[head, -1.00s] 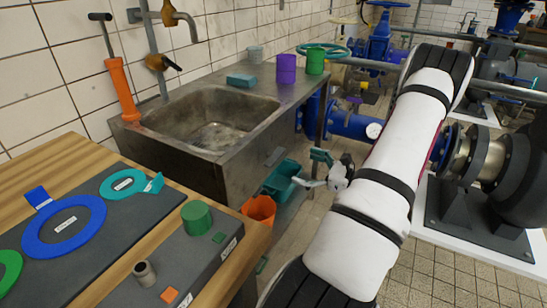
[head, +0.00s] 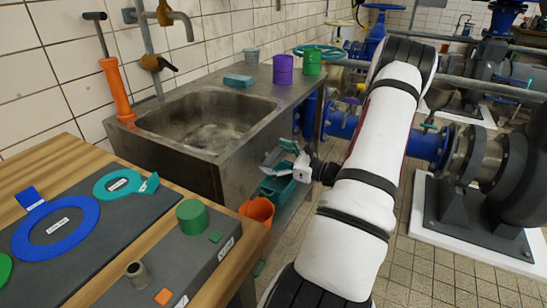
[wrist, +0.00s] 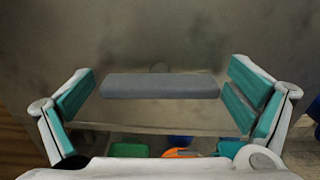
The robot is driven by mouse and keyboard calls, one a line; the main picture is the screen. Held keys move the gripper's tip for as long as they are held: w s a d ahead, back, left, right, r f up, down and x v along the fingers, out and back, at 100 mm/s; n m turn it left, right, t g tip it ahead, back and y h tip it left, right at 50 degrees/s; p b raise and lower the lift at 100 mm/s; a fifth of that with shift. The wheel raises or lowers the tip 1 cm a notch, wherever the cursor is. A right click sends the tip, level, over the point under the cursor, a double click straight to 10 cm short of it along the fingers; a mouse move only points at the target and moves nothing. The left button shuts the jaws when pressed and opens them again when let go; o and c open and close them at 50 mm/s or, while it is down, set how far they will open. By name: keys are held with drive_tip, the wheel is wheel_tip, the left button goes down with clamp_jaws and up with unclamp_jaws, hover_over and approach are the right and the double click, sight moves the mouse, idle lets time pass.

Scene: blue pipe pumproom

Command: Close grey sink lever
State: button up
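The grey sink lever (wrist: 160,87) is a flat horizontal grey bar on the front face of the metal sink unit (head: 233,171). I cannot tell how far the lever still is in depth. In the head view the gripper covers most or all of the lever.
An orange bucket (head: 258,209) and a teal container (head: 277,187) are below my gripper. A wooden bench (head: 243,241) with valve parts stands at the left front. A purple can (head: 283,70) and a green cup (head: 311,61) stand on the sink top. Blue pipes (head: 342,123) run behind my arm.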

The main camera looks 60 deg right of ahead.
drive_tip(key=c, duration=0.8)
drive_tip(key=shift+p, duration=0.5)
drive_tip(key=shift+m, duration=0.3)
drive_tip(key=o, duration=1.1)
drive_tip(key=shift+c, duration=0.2)
drive_tip(key=s, duration=1.2)
drive_tip(key=shift+d, duration=0.45)
